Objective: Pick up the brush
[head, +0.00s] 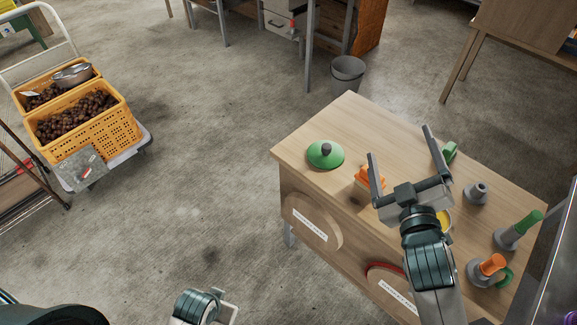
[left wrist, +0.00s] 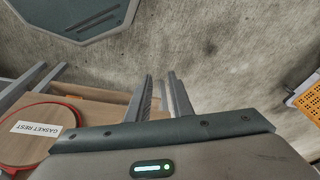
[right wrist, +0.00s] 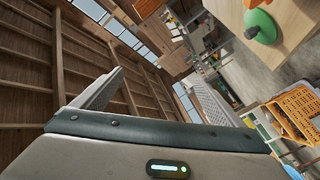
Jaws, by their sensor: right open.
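No brush can be told for certain. An orange, blocky object (head: 364,184) on the wooden table (head: 330,135) could be it, but my right gripper's left finger partly covers it. My right gripper (head: 402,148) is open over the table, with nothing between its fingers. The right wrist view shows its fingers wide apart. My left gripper (head: 222,304) is low at the bottom of the head view, away from the tabletop. In the left wrist view its fingers (left wrist: 162,78) stand slightly apart, with bare floor between them.
A green domed lid (head: 322,158) with a dark knob lies near the table's left corner. Grey-based pieces with a green top (head: 527,223) and an orange top (head: 492,264) stand at the right. A cart holds yellow crates (head: 105,135) of chestnuts. The floor between is clear.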

